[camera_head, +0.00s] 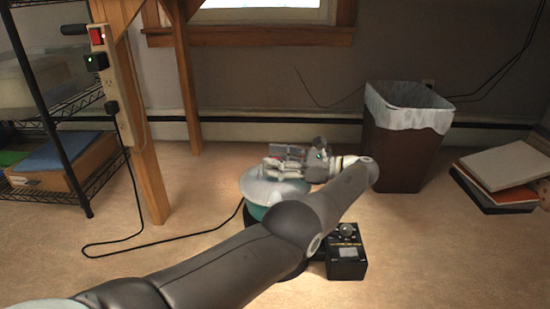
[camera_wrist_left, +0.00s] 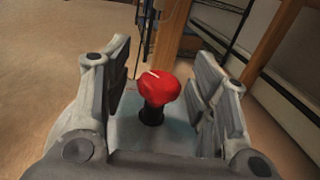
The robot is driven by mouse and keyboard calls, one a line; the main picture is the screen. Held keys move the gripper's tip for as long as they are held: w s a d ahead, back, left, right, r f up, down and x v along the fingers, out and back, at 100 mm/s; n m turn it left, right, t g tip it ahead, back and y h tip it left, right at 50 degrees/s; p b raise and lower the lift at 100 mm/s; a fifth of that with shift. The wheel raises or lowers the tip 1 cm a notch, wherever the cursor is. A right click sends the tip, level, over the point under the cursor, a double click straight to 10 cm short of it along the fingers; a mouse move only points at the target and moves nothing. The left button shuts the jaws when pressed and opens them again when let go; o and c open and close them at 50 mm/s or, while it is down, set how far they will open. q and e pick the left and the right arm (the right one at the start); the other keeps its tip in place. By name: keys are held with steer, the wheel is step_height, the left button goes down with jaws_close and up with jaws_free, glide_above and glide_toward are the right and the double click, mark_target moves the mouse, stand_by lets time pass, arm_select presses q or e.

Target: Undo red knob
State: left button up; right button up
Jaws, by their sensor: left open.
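The red knob (camera_wrist_left: 158,88) shows in the left wrist view, with a pale line on its top and a dark stem below it. It stands on a pale blue-grey surface (camera_wrist_left: 128,128). My left gripper (camera_wrist_left: 158,85) is open, with one finger on each side of the knob and a visible gap on both sides. In the head view my left gripper (camera_head: 284,162) is over a round, pale-topped device (camera_head: 262,188) on the floor. The knob is hidden there behind the gripper. My right gripper is not in view.
A black box with a dial (camera_head: 345,252) sits on the floor beside my left arm. A brown trash bin (camera_head: 395,150) stands behind. A wire shelf (camera_head: 60,120) and a wooden post (camera_head: 140,140) with a power strip (camera_head: 118,85) are at left. A cord (camera_head: 150,238) runs along the floor.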

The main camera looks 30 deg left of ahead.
arm_select(q)
steer(key=shift+r, duration=0.1)
steer(key=shift+w+d+r, duration=0.1)
steer(key=shift+r, duration=0.35)
step_height(320, 180, up, 9)
steer(key=shift+f, duration=0.1)
